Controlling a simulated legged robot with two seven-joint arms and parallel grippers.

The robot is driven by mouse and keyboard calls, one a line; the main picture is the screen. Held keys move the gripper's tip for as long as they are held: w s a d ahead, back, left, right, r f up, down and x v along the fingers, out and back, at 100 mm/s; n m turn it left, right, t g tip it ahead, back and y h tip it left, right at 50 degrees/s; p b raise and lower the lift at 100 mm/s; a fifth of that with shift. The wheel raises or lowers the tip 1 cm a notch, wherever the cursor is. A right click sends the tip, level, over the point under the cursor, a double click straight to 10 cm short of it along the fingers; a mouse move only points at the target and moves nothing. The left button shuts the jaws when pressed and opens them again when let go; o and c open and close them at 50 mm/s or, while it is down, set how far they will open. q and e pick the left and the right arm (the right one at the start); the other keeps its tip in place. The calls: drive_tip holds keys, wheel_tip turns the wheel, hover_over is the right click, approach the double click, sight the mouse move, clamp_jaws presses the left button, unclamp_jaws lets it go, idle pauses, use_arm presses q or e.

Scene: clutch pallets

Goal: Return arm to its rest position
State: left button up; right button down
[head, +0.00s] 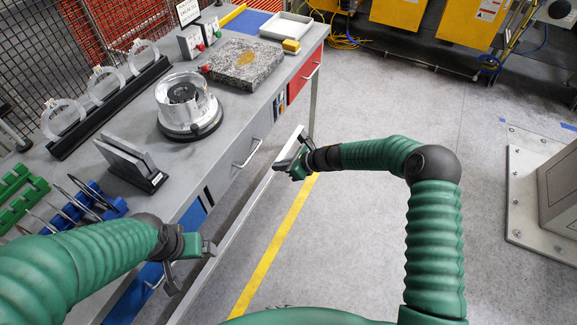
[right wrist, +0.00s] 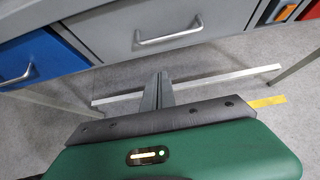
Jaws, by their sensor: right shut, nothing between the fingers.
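My right arm, in green sleeves, reaches in from the right of the head view. Its gripper (head: 290,160) hangs over the floor just off the workbench's front edge. In the right wrist view its fingers (right wrist: 160,90) are together with nothing between them, pointing toward the drawer fronts. My left gripper (head: 190,268) is at the bench's near front edge, at lower left of the head view. Its finger opening is not clear from this angle.
The grey workbench (head: 228,122) holds a clear cylinder part (head: 187,100), a stone block (head: 245,65), a rack of clear rings (head: 105,85) and tool holders (head: 88,205). A drawer handle (right wrist: 168,37) is ahead of the right gripper. Open floor (head: 345,225) lies right of the bench.

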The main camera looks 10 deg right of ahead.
drive_tip(key=s+d+r+n+g+h, duration=0.1)
drive_tip(key=s+d+r+n+h, duration=0.2)
drive_tip(key=s+d+n, duration=0.2)
drive_tip(key=s+d+r+n+g+h, duration=0.1)
drive_tip(key=s+d+r+n, duration=0.3)
drive_tip(key=s+n, duration=0.7)
drive_tip(key=s+d+r+n+g+h, duration=0.1)
drive_tip(key=s+d+r+n+h, duration=0.3)
drive_tip(key=s+n, duration=0.4)
drive_tip(key=s+d, duration=0.1)
drive_tip(key=s, duration=0.5)
drive_tip(key=shift+s+d+n+h, duration=0.2)
drive_tip(key=shift+d+n+h, duration=0.1)
drive_tip(key=shift+d, duration=0.1)
